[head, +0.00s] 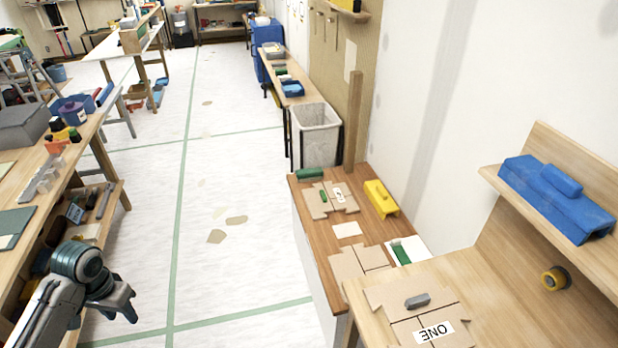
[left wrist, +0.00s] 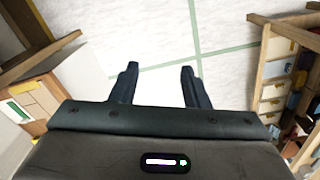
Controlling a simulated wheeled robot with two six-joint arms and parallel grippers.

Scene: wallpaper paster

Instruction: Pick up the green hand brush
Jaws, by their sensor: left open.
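A long green object (head: 310,174) lies at the far left end of the brown-topped counter in the head view. A second green piece (head: 401,253) lies on a white patch nearer me, by the wall. Both are small, and I cannot tell for sure which is the hand brush. My left gripper (head: 127,304) is at the lower left of the head view, over the floor and well apart from both. The left wrist view shows its two fingers (left wrist: 159,84) spread with nothing between them. My right gripper is not in view.
The brown counter (head: 345,238) also holds a yellow tool (head: 381,198) and tan boards. A wooden table (head: 465,273) stands at the near right, and a grey bin (head: 318,137) beyond the counter. A cluttered workbench (head: 75,160) is at left.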

